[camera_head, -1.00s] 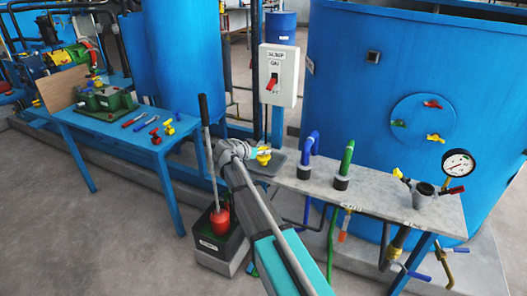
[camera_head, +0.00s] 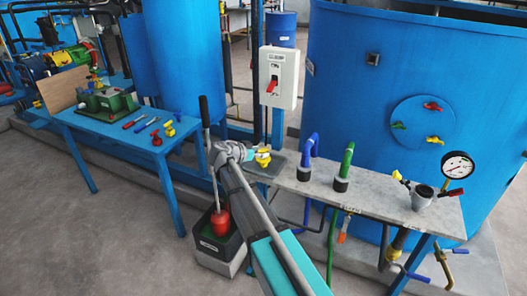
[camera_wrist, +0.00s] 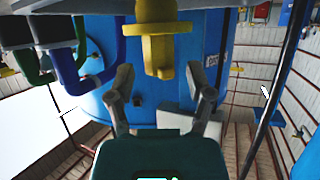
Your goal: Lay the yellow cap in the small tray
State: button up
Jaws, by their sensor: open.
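The yellow cap (camera_head: 263,157) is at the left end of the grey bench, over a flat dark grey tray (camera_head: 280,165). In the wrist view the yellow cap (camera_wrist: 160,48) shows a wide flange and a narrow stem, ahead of my fingers. My gripper (camera_head: 247,153) is just left of the cap in the head view. In the wrist view my gripper (camera_wrist: 163,85) is open, with a finger on either side of the stem's line and visible gaps to it. My wrist hides part of the tray, and I cannot tell exactly how the cap rests.
Blue pipe (camera_head: 308,150) and green pipe (camera_head: 345,165) stand right of the tray. A grey fitting (camera_head: 421,197) and gauge (camera_head: 457,164) are farther right. A red hand pump (camera_head: 221,222) with a tall lever stands below my wrist. A blue table (camera_head: 110,135) with tools is left.

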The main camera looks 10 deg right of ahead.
jog(key=p+v, duration=0.3)
jog(key=v, duration=0.7)
dwell(0.4)
jog(key=s+d+f+n+g+y, duration=0.45)
jog(key=s+d+f, duration=0.25)
jog(key=s+d, duration=0.3)
jog(key=s+f+n+g+y, duration=0.2)
jog(key=s+f+n+y, duration=0.2)
jog(key=s, duration=1)
jog(key=shift+a+f+n+y, duration=0.25)
jog(key=shift+a+n+y, duration=0.05)
jog(key=shift+n+y, duration=1.3)
jog(key=shift+g, duration=0.25)
